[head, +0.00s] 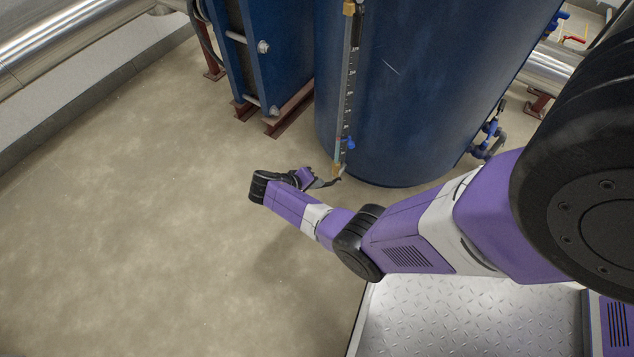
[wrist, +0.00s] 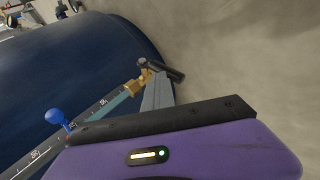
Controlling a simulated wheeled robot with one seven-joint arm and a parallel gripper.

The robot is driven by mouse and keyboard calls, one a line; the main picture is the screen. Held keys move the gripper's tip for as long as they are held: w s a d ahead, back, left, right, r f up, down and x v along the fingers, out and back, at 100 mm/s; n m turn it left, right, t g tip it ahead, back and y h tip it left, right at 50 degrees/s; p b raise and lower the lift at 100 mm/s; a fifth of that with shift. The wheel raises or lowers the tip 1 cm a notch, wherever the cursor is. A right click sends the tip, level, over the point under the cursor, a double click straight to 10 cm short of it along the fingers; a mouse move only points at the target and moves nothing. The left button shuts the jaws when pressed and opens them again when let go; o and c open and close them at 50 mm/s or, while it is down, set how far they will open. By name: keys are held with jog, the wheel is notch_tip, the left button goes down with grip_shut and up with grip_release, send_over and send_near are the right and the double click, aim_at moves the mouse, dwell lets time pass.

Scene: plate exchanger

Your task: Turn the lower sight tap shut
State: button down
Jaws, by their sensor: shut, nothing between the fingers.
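The sight gauge (head: 346,95) is a tall, narrow graduated strip on the front of the blue tank. At its bottom end is the lower sight tap (head: 337,170), a small brass fitting. In the wrist view the brass tap (wrist: 134,86) shows near the middle, with a dark bar-like handle (wrist: 172,74) beside it. My gripper (head: 328,183) is shut and empty, low beside the tap. In the wrist view its grey fingers (wrist: 157,95) reach up to the handle and overlap it; whether they touch it I cannot tell. Part of the tap is hidden behind the fingers.
The blue tank (head: 420,90) stands close behind the gauge. A blue knob (head: 350,143) sticks out from the gauge just above the tap. A blue plate exchanger (head: 265,50) on red-brown feet stands to the left. The floor (head: 130,210) at left is clear.

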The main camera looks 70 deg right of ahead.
jog(key=p+v, duration=0.6)
jog(key=v, duration=0.6)
jog(key=shift+w+d+r+p, duration=0.25)
jog(key=shift+w+r+p, duration=0.05)
jog(key=shift+w+r, duration=0.1)
